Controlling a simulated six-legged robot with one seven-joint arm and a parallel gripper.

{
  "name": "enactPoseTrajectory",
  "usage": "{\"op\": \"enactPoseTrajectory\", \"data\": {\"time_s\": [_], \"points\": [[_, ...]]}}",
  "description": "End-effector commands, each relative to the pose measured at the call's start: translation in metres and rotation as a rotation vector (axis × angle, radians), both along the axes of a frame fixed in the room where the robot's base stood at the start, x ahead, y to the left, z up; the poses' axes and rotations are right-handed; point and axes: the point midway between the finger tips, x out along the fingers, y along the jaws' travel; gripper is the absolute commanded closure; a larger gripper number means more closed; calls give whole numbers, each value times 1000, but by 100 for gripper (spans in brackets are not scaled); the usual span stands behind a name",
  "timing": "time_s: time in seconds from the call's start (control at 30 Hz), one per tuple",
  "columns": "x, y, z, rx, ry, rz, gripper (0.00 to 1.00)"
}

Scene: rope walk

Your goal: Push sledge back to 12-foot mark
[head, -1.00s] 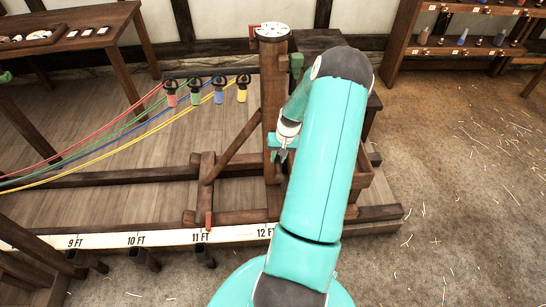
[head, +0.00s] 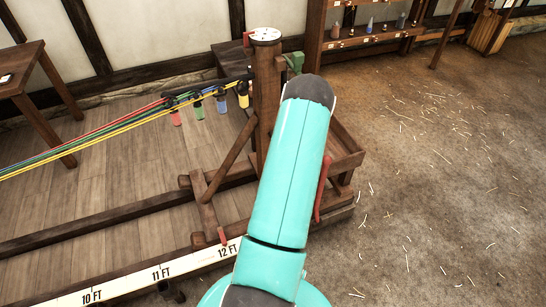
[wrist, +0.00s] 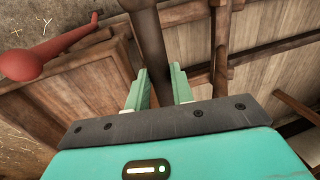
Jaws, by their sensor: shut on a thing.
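The sledge (head: 208,212) is a dark wooden frame on two long rails, with an upright post (head: 267,90) and a box at its right end. Its red pointer (head: 223,237) stands at the 12 FT label on the white scale (head: 190,263), slightly left of the label's middle. In the wrist view, my gripper (wrist: 160,68) has its two green fingers closed about a dark bar (wrist: 150,40) of the sledge. In the head view my own arm hides the gripper and the held bar.
Red, green, blue and yellow ropes (head: 90,141) run taut from the left to hooks beside the post. A red lever (head: 322,188) is at the sledge's right side; it also shows in the wrist view (wrist: 60,50). A shelf (head: 375,40) stands behind. Straw-strewn floor (head: 430,180) at right is open.

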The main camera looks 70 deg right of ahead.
Motion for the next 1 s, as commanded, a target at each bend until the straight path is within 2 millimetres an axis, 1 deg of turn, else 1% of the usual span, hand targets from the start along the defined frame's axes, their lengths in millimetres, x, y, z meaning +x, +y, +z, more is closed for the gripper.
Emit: {"op": "enactPoseTrajectory", "data": {"time_s": [0.03,0.1,0.47,0.5,0.57,0.6,0.87,1.0], "points": [[-7,-4,0,-2,5,-4,100],[-9,-5,0,-2,5,-3,100],[-12,-8,1,-8,7,-4,100],[-12,-9,1,-8,7,-4,69],[-12,-8,1,-7,7,-4,57],[-11,-8,1,-7,6,-4,56],[-8,-6,1,-3,2,-1,56],[-8,-7,8,-4,2,0,56]]}}
